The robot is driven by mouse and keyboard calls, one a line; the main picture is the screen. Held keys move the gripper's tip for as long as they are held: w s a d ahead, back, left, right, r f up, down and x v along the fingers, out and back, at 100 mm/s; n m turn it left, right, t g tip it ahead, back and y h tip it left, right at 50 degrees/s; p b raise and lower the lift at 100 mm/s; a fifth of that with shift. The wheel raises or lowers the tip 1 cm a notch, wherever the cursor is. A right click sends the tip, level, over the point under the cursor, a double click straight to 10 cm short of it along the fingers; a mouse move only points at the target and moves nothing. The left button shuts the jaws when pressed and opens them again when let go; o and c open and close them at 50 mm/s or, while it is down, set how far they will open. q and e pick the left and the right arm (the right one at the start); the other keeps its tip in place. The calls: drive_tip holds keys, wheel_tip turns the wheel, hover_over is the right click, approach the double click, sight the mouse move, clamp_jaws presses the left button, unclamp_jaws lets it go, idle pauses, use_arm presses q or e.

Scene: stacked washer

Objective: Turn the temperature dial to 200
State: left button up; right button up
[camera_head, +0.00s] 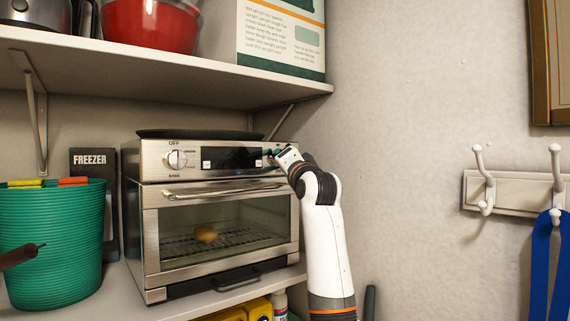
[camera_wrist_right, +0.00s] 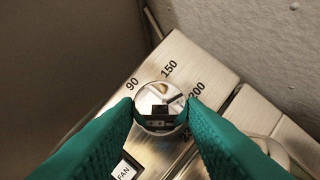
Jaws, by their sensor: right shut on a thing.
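The temperature dial (camera_wrist_right: 160,107) is a round, shiny metal knob on the toaster oven's front panel. The numbers 90, 150 and 200 are printed around it, with another number partly hidden. Reflections cover its face, so I cannot tell where it points. My right gripper (camera_wrist_right: 161,116) is shut on the dial, with one green finger on each side. In the head view, my right gripper (camera_head: 276,154) is at the upper right of the oven (camera_head: 150,235) and hides most of the dial. My left gripper is not in view.
The oven stands on a shelf under another shelf (camera_head: 180,62). A left knob (camera_head: 176,159), a dark display (camera_head: 233,158) and a door handle (camera_head: 225,191) are on its front. A green bucket (camera_head: 52,240) stands left. The wall is close on the right, with hooks (camera_head: 515,190).

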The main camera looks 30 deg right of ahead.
drive_tip(key=shift+m+g+h, duration=0.3)
drive_tip(key=shift+m, duration=0.7)
drive_tip(key=shift+r, duration=0.1)
drive_tip(key=o, duration=1)
drive_tip(key=shift+s+a+f, duration=0.1)
drive_tip(key=shift+s+f, duration=0.1)
drive_tip(key=b+v, duration=0.6)
drive_tip(key=v, duration=0.5)
drive_tip(key=shift+s+a+r, duration=0.1)
drive_tip(key=shift+s, duration=0.15)
